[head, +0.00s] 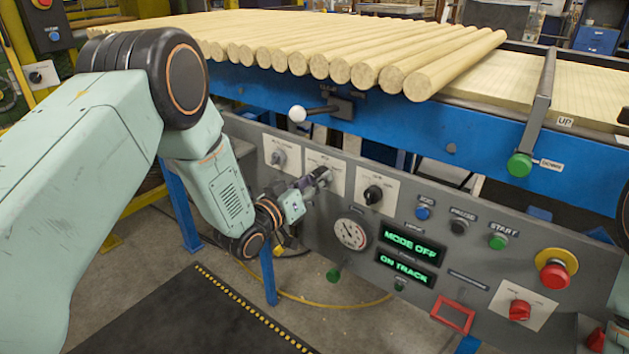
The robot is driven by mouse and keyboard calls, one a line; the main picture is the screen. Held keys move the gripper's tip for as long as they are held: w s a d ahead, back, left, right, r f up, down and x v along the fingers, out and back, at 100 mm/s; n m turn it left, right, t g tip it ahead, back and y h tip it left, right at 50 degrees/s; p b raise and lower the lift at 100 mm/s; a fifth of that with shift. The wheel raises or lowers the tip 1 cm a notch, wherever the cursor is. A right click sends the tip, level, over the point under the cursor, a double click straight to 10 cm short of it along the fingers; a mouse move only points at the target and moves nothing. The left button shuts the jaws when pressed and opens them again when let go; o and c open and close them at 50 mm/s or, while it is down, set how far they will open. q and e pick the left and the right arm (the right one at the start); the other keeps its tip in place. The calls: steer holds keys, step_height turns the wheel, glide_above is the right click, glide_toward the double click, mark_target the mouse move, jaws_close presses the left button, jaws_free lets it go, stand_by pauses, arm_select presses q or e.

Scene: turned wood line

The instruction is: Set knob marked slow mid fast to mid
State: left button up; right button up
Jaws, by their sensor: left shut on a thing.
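My left gripper (318,179) reaches the grey control panel and is shut on a knob at the middle one of three pale knob plates (334,166) in the upper row. The gripper hides most of that knob, so I cannot tell where it points. The print on this plate is too small and too covered to read. To its left is a plate with a grey knob (279,158), and to its right one with a black knob (373,194). My right gripper is not in view.
Below are a round gauge (351,234) and green displays reading MODE OFF (413,246) and ON TRACK (404,271). Blue, black and green START (497,242) buttons and a red stop button (556,270) sit to the right. A white-balled lever (298,114) and wooden rods (360,60) are above.

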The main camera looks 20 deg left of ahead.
arm_select(q)
steer(key=m+p, duration=0.3)
steer(key=m, duration=0.8)
steer(key=shift+a, duration=0.15)
steer(key=shift+m, duration=0.4)
stand_by(0.4)
steer(key=o, duration=1.2)
steer(key=shift+c, duration=0.2)
